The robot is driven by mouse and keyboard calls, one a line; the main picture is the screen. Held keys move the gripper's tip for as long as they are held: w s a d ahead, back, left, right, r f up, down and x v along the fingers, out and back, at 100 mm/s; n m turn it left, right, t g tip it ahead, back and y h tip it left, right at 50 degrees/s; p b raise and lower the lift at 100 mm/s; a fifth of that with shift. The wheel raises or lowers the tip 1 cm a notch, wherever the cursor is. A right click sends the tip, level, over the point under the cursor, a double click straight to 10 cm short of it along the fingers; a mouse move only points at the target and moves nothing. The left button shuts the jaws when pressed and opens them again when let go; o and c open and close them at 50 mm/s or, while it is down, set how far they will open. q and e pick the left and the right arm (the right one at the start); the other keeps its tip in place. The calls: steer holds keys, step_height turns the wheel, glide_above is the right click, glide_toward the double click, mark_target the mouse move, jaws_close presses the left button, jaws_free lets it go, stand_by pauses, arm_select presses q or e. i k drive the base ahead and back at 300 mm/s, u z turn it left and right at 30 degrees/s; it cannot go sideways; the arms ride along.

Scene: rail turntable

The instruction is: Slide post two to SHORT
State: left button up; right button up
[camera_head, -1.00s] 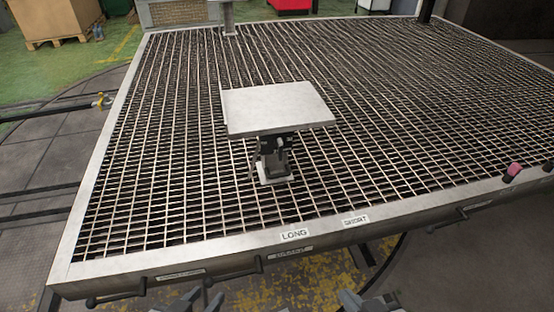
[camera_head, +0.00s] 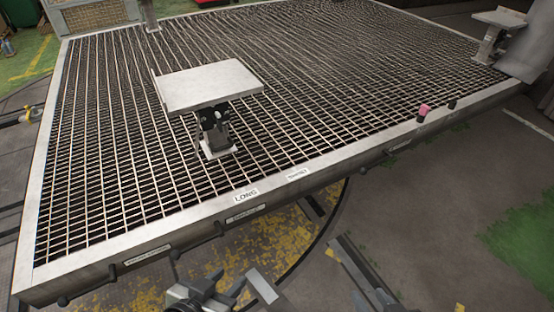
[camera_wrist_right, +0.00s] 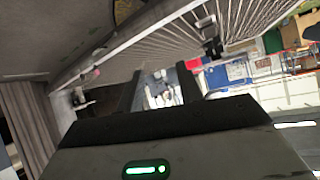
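A post with a flat pale plate (camera_head: 210,86) on a dark bracket (camera_head: 213,125) stands on the slatted table (camera_head: 110,238), left of centre. No number shows on it. The front rim bears a LONG label (camera_head: 246,196) and a smaller label (camera_head: 298,174) to its right, which reads SHORT less clearly. My left gripper (camera_head: 240,288) is low in the head view, in front of the table and apart from the post; its finger gap is unclear. My right gripper (camera_head: 350,270) is further right, off the table. In the right wrist view its two dark fingers (camera_wrist_right: 160,90) are apart with nothing held.
Another plate-topped post (camera_head: 497,25) stands at the back right beside a grey block (camera_head: 527,50). A pink knob (camera_head: 423,110) and a dark knob (camera_head: 452,103) sit on the right front rim. Small handles line the front side. Floor at right is clear.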

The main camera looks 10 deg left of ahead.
mark_target(216, 144)
steer(key=z, duration=0.35)
steer(key=k, duration=0.6)
steer(key=z, duration=0.2)
steer(key=i, duration=1.8)
steer(key=u, duration=1.95)
steer(key=i, duration=0.7)
steer(key=u, duration=0.7)
